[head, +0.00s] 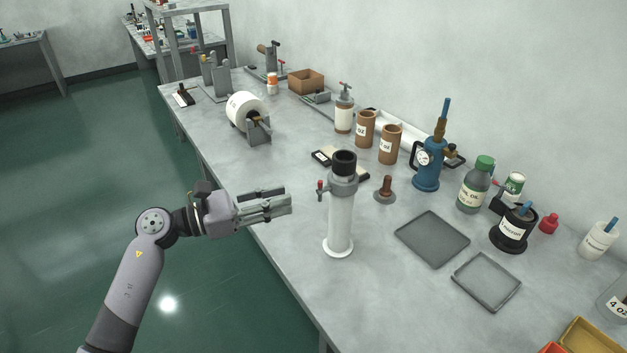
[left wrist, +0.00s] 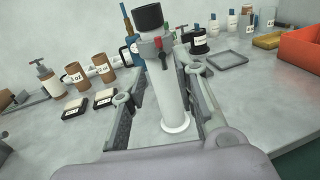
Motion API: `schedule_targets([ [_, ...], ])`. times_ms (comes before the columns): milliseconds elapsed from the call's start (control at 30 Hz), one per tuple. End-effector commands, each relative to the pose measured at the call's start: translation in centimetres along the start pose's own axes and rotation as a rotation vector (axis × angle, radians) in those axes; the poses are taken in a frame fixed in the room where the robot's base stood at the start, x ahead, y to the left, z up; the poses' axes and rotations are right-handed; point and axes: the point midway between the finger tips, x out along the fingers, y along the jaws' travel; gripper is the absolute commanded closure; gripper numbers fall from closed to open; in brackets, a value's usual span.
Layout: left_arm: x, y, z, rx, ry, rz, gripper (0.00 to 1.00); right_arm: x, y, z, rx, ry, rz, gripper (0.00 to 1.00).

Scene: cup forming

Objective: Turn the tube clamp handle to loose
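A white upright post (head: 340,225) on a round base stands near the table's front edge. A grey tube clamp (head: 343,183) at its top holds a black tube (head: 344,161). The clamp handle (head: 320,187), with a red end, sticks out on the side facing my left gripper; in the left wrist view the red part of the handle (left wrist: 159,43) is on the front of the clamp. My left gripper (head: 287,201) is open and empty, left of the post and apart from it. In the left wrist view, the post shows between its spread fingers. My right gripper is not in view.
A grey tray (head: 432,239) and a smaller tray (head: 486,281) lie to the right. A brown plunger (head: 385,190), brown cups (head: 389,145), a blue pump (head: 427,168) and bottles stand behind. A white drum (head: 246,108) is farther left. The table before the post is clear.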

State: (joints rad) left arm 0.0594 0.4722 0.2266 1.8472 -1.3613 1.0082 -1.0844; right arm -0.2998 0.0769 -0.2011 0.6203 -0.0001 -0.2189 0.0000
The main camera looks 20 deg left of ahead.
Motion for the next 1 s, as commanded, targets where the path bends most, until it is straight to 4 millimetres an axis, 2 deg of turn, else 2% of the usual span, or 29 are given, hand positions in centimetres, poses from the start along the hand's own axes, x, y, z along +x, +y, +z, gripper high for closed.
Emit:
schedule_targets([
  [33, 1.3, 0.1, 0.6, -0.003, -0.006, 0.001, 0.72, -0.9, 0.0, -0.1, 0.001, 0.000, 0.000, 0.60],
  [200, 4.7, 0.0, 0.5, -0.003, -0.005, 0.000, 0.72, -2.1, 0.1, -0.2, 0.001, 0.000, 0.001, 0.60],
  [400, 7.5, 0.1, 0.2, -0.003, -0.003, 0.001, 0.72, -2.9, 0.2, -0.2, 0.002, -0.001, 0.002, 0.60],
  [567, 8.3, 0.1, 0.1, -0.002, -0.002, 0.001, 0.72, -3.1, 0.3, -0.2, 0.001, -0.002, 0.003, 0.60],
  [833, 8.4, 0.0, -0.1, -0.001, -0.001, 0.001, 0.72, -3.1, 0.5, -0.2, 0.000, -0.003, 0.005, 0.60],
  [1000, 8.4, 0.0, 0.0, -0.002, -0.001, 0.001, 0.83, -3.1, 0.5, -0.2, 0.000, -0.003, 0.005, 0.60],
])
